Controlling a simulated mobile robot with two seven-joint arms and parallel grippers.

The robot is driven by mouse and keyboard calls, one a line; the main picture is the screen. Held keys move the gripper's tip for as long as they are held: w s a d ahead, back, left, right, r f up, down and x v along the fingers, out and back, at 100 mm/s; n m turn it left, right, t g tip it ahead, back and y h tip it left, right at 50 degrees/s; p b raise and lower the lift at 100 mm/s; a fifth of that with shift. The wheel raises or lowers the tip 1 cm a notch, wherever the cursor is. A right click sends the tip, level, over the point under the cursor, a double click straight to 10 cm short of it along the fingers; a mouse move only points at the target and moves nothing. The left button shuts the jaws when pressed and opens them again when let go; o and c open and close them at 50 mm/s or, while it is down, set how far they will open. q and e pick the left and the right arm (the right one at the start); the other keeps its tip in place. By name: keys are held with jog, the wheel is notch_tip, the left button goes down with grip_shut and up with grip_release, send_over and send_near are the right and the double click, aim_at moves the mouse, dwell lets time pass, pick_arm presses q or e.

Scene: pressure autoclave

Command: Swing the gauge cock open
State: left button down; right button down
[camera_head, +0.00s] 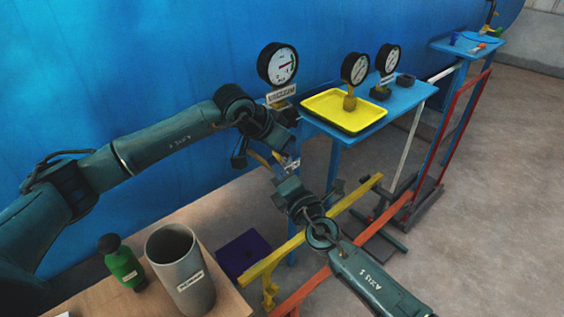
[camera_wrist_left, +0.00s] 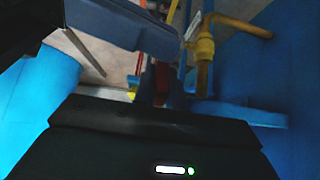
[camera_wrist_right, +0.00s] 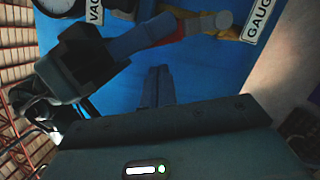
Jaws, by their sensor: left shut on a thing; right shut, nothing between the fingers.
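My left gripper (camera_head: 283,160) is below the vacuum gauge (camera_head: 278,64). In the right wrist view its blue-grey fingers (camera_wrist_right: 150,38) close at the gauge cock's lever (camera_wrist_right: 178,33), which shows yellow and red beside a pale round end. The white GAUGE label (camera_wrist_right: 258,20) is just right of it. Much of the cock is hidden by the fingers. A yellow pipe (camera_wrist_left: 205,60) shows in the left wrist view. My right gripper (camera_head: 287,183) is shut and empty, a little below the left one; its fingers (camera_wrist_right: 158,88) stand together, apart from the lever.
A yellow tray (camera_head: 322,101) sits on a blue table with two more gauges (camera_head: 355,68). A wooden bench (camera_head: 230,296) at the lower left holds a grey cylinder (camera_head: 172,255) and a green bottle (camera_head: 122,265). Yellow and red rails (camera_head: 350,197) lie beside my right arm.

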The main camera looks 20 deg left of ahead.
aim_at(288, 156)
jog(key=shift+w+d+r, duration=0.35)
jog(key=shift+w+d, duration=0.05)
jog(key=shift+w, duration=0.2)
pick_arm(q)
jog(key=shift+s, duration=0.1)
pick_arm(e)
jog(key=shift+w+d+r, duration=0.5)
jog(key=shift+w, duration=0.1)
pick_arm(q)
jog(key=c, duration=1.8)
grip_release()
jog(key=o, duration=0.4)
jog(key=shift+f, duration=0.15)
jog(key=shift+c, duration=0.2)
